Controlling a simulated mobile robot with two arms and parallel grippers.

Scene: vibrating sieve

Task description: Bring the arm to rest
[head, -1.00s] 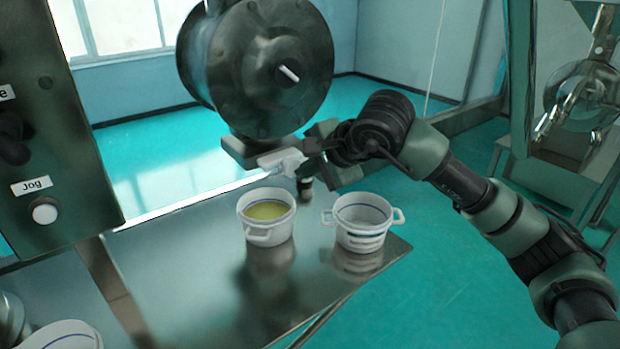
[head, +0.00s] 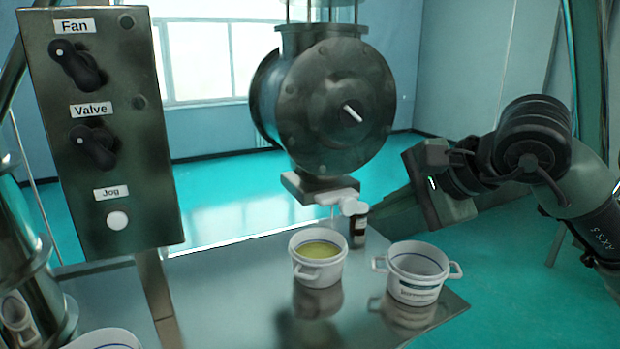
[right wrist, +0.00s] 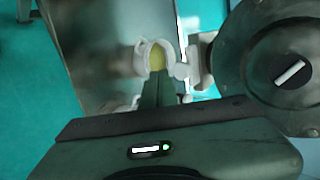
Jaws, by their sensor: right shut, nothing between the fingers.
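My right gripper (head: 374,217) is in from the right in the head view, its fingers pointing left toward the discharge spout under the round dark housing (head: 335,105). The fingers are shut and empty. They also show in the right wrist view (right wrist: 160,85), in front of the pot with yellow-green contents. Whether the fingertips touch the white spout fitting (head: 340,200) or the dark bottle-like piece (head: 358,228) cannot be told; they look close in the picture. My left gripper is not in view.
A white pot (head: 318,268) with yellow-green contents stands on the metal table (head: 225,300). An empty-looking white pot (head: 416,276) stands near the table's right edge. A control panel (head: 105,130) with Fan, Valve and Jog controls is at left. Open floor lies to the right.

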